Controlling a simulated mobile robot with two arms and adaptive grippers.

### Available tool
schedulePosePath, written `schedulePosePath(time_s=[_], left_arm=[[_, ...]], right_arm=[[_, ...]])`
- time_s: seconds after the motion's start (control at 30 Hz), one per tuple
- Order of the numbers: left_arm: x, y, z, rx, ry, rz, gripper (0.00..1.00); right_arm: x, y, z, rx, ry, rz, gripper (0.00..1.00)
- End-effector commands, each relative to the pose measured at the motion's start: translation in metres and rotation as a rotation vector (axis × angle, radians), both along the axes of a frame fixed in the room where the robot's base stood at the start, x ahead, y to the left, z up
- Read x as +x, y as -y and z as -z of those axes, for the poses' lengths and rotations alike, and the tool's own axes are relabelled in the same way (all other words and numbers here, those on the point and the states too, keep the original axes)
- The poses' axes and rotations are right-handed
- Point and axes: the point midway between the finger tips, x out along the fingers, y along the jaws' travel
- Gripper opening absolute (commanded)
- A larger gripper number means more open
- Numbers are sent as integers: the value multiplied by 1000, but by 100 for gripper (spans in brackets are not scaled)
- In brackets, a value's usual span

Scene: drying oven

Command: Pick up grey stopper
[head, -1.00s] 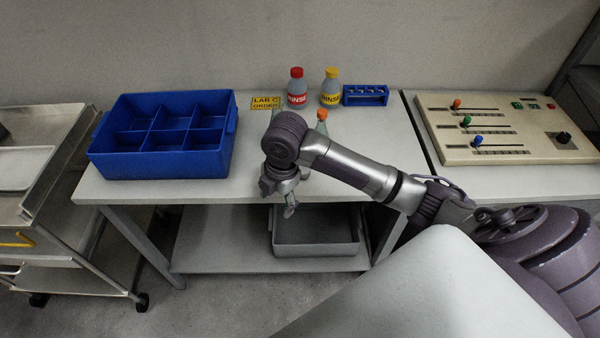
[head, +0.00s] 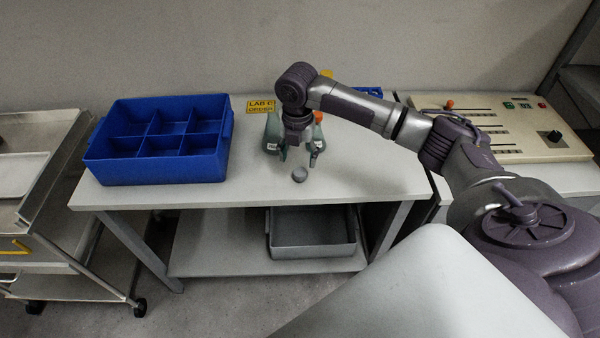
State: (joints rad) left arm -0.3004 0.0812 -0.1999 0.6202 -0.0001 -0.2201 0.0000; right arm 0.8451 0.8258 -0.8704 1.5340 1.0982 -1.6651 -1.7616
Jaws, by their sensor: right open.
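A small round grey piece, which looks like the grey stopper (head: 299,174), shows on the front middle of the white table, just below my right gripper in the picture. My right gripper (head: 297,152) points down over the table and is open, with nothing seen between its fingers. The gap between gripper and stopper is hard to judge. Greenish glassware (head: 272,134) stands to the left of the gripper. Another greenish vessel (head: 318,143) with an orange stopper (head: 318,117) is to its right, partly hidden. My left gripper is out of view.
A blue divided crate (head: 104,168) stands on the table's left. A yellow label (head: 261,106) lies at the back. My arm mostly hides a yellow-capped bottle (head: 327,73) and a blue rack (head: 372,91). A control panel (head: 540,145) is at right. A grey bin (head: 312,251) sits below.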

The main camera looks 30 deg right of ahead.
Motion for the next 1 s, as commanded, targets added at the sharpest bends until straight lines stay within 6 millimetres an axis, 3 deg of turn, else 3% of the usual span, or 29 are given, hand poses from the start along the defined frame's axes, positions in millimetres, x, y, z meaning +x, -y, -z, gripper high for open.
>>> schedulePosePath(time_s=[0.27,0.5,0.8,0.83,1.0], left_arm=[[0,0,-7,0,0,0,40],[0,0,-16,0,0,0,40],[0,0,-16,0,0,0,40],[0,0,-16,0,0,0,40],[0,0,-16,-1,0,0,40]], right_arm=[[-1,3,21,-1,-2,2,67],[-2,7,56,0,-1,1,67],[-1,7,64,-1,2,-1,67],[-1,7,64,-1,2,-1,65],[-1,7,64,-1,2,0,37]])
